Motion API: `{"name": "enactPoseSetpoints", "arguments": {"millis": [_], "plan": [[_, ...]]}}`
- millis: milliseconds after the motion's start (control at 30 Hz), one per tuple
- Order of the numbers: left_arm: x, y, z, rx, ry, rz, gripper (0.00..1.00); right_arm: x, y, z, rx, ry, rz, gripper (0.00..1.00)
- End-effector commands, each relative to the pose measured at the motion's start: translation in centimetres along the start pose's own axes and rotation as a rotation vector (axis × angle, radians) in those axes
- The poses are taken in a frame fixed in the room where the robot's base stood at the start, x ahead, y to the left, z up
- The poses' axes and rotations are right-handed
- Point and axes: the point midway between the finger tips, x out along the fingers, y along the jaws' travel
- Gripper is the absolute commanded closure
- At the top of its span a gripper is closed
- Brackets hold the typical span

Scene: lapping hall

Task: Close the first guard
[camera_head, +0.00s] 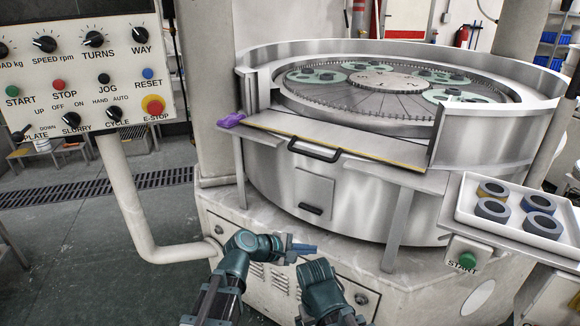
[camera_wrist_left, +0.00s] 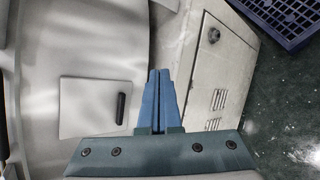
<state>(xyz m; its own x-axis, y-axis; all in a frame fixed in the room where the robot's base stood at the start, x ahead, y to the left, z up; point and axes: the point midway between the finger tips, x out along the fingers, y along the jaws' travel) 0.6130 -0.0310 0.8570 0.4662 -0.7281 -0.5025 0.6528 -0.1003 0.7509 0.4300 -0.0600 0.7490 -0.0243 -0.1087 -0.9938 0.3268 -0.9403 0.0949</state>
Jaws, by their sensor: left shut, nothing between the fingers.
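The guard (camera_head: 355,162) is a flat grey panel with a yellow-edged strip and a black handle (camera_head: 315,150). It lies nearly level across the gap in the front of the machine's round metal wall, so the gap is open. My left gripper (camera_head: 303,249) is low in front of the machine, below the guard and apart from it. Its blue fingers are together and empty; they also show in the left wrist view (camera_wrist_left: 158,100). A teal part of my right arm shows at the bottom centre of the head view, but its fingers do not show.
A purple cloth (camera_head: 231,120) lies at the guard's left end. A white tray (camera_head: 467,211) with several rings stands on the right. The control panel (camera_head: 75,85) hangs at the left on a bent post. A small hatch (camera_head: 315,187) is below the guard. Open floor lies at lower left.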

Motion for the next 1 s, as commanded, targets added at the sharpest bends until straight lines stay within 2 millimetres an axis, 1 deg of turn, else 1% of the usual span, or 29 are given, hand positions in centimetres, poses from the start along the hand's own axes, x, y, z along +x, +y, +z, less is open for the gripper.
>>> {"name": "enactPoseSetpoints", "arguments": {"millis": [33, 67, 100, 200, 300, 400, 500, 667, 767, 867, 1000], "plan": [[-0.4, 2.8, -1.2, -0.145, -0.013, 0.105, 1.0, 0.1, 0.0, 0.0, 0.0, 0.0, 0.0, 0.0], [-0.8, 4.3, -1.8, -0.241, -0.027, 0.171, 1.0, 0.1, 0.0, 0.0, 0.0, 0.0, 0.0, 0.0], [-1.6, 6.4, -2.7, -0.368, -0.048, 0.256, 1.0, 0.2, 0.0, 0.0, 0.0, 0.0, 0.0, 0.0], [-3.7, 10.5, -5.2, -0.655, -0.116, 0.438, 1.0, 0.3, 0.0, 0.0, 0.0, 0.0, 0.0, 0.0], [-5.8, 13.2, -7.4, -0.874, -0.182, 0.57, 1.0, 0.3, 0.0, 0.0, 0.0, 0.0, 0.0, 0.0], [-7.3, 14.7, -9.0, -1.019, -0.234, 0.654, 1.0, 0.4, 0.0, 0.0, 0.0, 0.0, 0.0, 0.0], [-8.2, 15.4, -9.8, -1.097, -0.266, 0.697, 1.0, 0.4, 0.0, 0.0, 0.0, 0.0, 0.0, 0.0], [-8.4, 15.7, -10.1, -1.126, -0.279, 0.711, 1.0, 0.4, 0.0, 0.0, 0.0, 0.0, 0.0, 0.0], [-8.0, 16.1, -10.2, -1.123, -0.279, 0.709, 1.0, 0.4, 0.0, 0.0, 0.0, 0.0, 0.0, 0.0], [-7.0, 16.9, -10.4, -1.122, -0.278, 0.709, 1.0, 0.3, 0.0, 0.0, 0.0, 0.0, 0.0, 0.0], [-4.9, 18.8, -10.8, -1.12, -0.278, 0.707, 1.0, 0.1, 0.0, 0.0, 0.0, 0.0, 0.0, 0.0]]}}
